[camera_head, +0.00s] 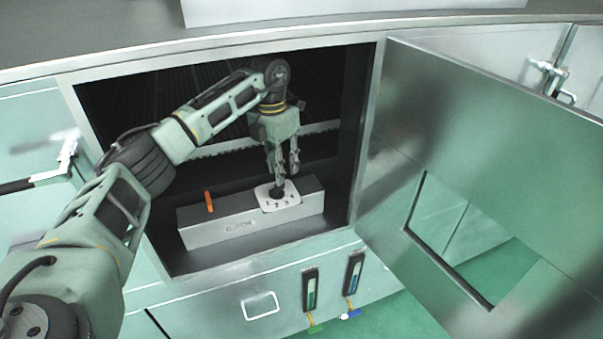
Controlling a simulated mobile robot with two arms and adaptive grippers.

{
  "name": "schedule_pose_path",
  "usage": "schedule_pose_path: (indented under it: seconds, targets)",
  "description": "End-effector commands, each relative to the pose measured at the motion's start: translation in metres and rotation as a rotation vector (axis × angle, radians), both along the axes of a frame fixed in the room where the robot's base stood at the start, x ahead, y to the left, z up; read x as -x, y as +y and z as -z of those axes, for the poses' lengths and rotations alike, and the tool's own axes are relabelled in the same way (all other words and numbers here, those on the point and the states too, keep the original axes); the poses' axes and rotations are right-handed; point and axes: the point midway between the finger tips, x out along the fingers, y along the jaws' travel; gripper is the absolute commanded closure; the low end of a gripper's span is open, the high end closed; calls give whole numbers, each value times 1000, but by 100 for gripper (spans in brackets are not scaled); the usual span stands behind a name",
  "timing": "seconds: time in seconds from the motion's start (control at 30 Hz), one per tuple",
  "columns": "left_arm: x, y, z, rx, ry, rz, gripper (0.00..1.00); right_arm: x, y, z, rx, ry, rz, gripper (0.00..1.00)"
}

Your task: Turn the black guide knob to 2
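The black guide knob (277,192) sits on a white dial plate (287,203) with small printed numbers, on top of a grey metal box (237,229) inside the open cabinet. My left gripper (286,176) points down right above the knob, its two fingers apart. One finger is close to the knob or overlaps it in the picture; I cannot tell whether it touches. Which number the knob points to is too small to tell. My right gripper is not in view.
An orange lever (209,202) stands on the box left of the dial. The cabinet door (470,150) hangs open at the right, and the cabinet frame (366,150) surrounds the opening. Two slim handles, one green (311,290) and one blue (354,274), are on the front below.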

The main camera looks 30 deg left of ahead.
Motion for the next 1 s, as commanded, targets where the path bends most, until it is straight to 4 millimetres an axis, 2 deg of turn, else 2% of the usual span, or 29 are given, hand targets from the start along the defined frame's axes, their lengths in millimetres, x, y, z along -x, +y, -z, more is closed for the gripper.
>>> schedule_pose_path:
  seconds: [0.07,0.17,0.4,0.53,0.7,1.0]
  targets:
    - [3,14,-9,-51,6,-8,72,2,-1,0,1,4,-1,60]
    - [5,18,-6,-66,11,-10,72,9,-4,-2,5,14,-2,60]
    - [5,16,31,-62,11,-11,72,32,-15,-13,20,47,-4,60]
    - [5,16,50,-61,11,-10,72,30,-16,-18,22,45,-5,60]
    - [4,16,63,-61,8,-9,72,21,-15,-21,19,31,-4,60]
    - [4,16,66,-59,6,-10,74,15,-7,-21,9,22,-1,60]
